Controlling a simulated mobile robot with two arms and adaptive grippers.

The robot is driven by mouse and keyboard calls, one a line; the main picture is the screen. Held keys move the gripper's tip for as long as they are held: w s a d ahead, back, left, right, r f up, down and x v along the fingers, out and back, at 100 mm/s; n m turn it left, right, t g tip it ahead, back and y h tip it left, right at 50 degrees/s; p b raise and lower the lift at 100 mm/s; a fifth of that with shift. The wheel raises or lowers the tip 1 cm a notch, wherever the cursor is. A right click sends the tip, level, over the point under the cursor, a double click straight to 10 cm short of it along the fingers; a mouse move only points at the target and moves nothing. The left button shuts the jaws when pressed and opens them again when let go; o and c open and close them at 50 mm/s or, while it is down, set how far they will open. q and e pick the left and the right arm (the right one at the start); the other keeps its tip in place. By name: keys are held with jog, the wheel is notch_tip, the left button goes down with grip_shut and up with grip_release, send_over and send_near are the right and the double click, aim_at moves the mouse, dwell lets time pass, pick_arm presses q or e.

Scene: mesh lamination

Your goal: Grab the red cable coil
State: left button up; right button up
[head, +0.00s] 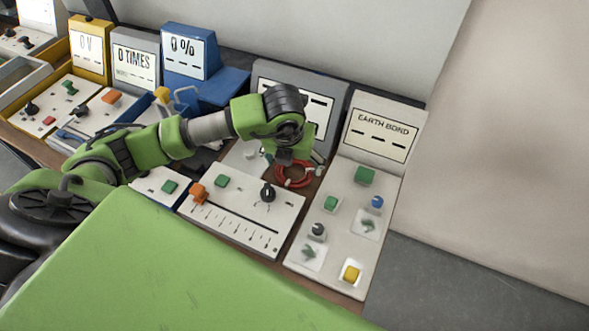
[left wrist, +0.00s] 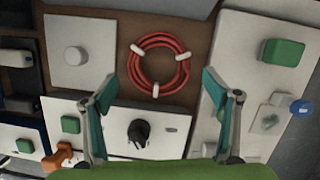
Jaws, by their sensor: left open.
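The red cable coil (head: 293,175) lies on the brown bench surface between the slider panel and the upright grey display, partly hidden by my left arm in the head view. In the left wrist view the coil (left wrist: 158,63) is a flat ring held by white ties, at the upper middle. My left gripper (left wrist: 165,88) is open and empty. Its two teal fingers stand apart, with the coil ahead of and between the fingertip lines. In the head view the gripper (head: 288,158) hangs close above the coil. My right gripper is not in view.
A slider panel (head: 240,222) with a black knob and orange handle lies in front of the coil. The EARTH BOND panel (head: 345,225) with several buttons is to the right. A white plate with a round knob (left wrist: 77,56) is left of the coil.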

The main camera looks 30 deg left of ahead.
aim_at(295, 172)
pick_arm(q)
jog(key=shift+p+x, duration=0.5)
jog(key=shift+x, duration=1.5)
jog(key=c, duration=0.9)
jog(key=shift+r, duration=0.1)
jog(key=shift+w+r, duration=0.1)
jog(key=shift+r, duration=0.05)
